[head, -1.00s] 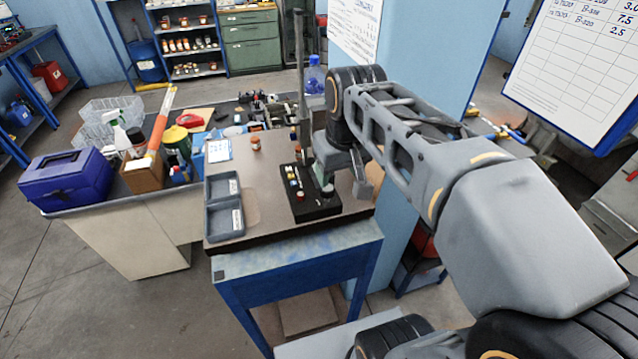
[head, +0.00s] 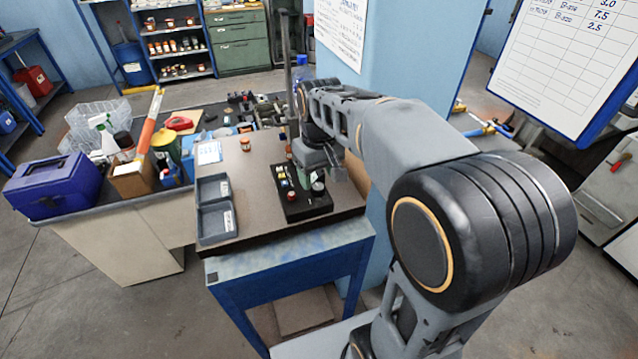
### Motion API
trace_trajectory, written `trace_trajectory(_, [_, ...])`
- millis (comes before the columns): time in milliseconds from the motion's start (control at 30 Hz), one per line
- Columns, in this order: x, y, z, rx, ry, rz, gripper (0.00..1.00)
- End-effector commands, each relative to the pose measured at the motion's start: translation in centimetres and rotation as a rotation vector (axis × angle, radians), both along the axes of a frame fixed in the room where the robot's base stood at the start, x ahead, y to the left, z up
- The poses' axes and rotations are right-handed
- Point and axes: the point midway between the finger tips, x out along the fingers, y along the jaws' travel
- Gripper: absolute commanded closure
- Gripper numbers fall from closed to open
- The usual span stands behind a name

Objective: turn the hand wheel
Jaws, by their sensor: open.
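I cannot clearly make out a hand wheel; the foot of the dark upright post (head: 287,75) at the back of the bench is partly hidden behind my arm. A black control box (head: 300,207) lies on the brown bench top, with several small coloured buttons and a round grey knob (head: 318,187) at its right end. My gripper (head: 335,173) is above the right side of the bench, just behind and above the knob. It is open, with nothing seen between its jaws. Whether it touches anything cannot be told.
Two grey trays (head: 214,222) lie along the bench's left edge. A small orange-brown jar (head: 245,143) and a white card (head: 208,153) are behind them. A blue partition (head: 400,70) stands to the right. The middle of the bench top is clear.

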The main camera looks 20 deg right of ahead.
Motion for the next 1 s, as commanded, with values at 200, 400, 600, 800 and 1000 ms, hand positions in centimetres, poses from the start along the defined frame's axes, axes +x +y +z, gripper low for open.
trace_trajectory(200, [0.0, 0.1, -2.5, 0.001, 0.002, 0.0, 0.38])
trace_trajectory(400, [0.0, 0.1, -3.5, 0.0, 0.0, 0.0, 0.38])
trace_trajectory(600, [0.0, 0.1, -3.6, 0.0, 0.0, 0.0, 0.38])
trace_trajectory(800, [0.0, 0.1, -3.6, 0.0, 0.0, 0.0, 0.47])
trace_trajectory(1000, [0.0, 0.1, -3.6, 0.0, 0.0, 0.0, 0.66])
